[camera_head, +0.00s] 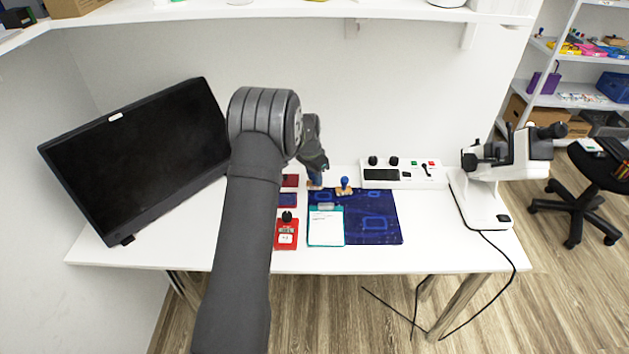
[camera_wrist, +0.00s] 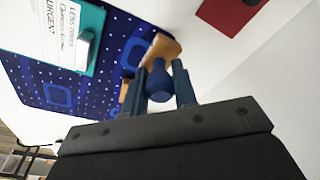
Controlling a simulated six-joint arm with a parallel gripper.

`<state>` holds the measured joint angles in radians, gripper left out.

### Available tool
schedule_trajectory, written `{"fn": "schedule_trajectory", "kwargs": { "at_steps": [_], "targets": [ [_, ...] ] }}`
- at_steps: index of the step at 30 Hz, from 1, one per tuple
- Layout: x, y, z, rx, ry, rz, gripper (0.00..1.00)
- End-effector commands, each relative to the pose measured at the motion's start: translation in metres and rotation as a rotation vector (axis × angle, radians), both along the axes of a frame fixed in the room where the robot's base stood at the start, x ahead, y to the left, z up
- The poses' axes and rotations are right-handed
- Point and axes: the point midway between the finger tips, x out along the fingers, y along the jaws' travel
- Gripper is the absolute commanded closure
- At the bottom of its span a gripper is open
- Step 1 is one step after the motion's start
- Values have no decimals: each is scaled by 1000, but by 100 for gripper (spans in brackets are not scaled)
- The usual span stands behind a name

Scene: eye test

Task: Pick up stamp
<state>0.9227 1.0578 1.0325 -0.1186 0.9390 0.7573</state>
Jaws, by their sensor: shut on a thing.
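A stamp with a blue knob (camera_wrist: 158,82) and a wooden base (camera_wrist: 165,48) is between the blue fingers of my gripper (camera_wrist: 166,78) in the wrist view. The fingers are shut on its knob. In the head view my gripper (camera_head: 315,176) is low over the back of the desk, and the wooden base of the held stamp shows just below it. I cannot tell whether that base touches the surface. A second stamp (camera_head: 344,187) with a blue knob and wooden base stands just right of my gripper. In the wrist view only a wooden part of it shows, beside the left finger.
A blue patterned mat (camera_head: 385,222) carries a teal clipboard (camera_head: 326,228). Left are red (camera_head: 290,180) and blue (camera_head: 288,200) pads and a red item (camera_head: 286,238) with a black knob. A control box (camera_head: 410,184), microscope (camera_head: 482,205) and tilted monitor (camera_head: 140,150) flank the area.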

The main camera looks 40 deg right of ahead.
Motion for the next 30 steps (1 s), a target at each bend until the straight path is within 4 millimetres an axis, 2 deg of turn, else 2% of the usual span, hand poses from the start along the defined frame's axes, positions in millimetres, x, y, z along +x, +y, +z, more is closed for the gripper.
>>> {"fn": "schedule_trajectory", "kwargs": {
  "at_steps": [3,12,18,24,30],
  "targets": [
    [1,-1,25,-3,-3,0,97],
    [-69,-8,64,-1,-1,-5,97],
    [-101,-11,83,-1,0,-2,97],
    [-115,-12,91,0,0,0,97],
    [-116,-12,91,0,0,0,97]
  ]
}}
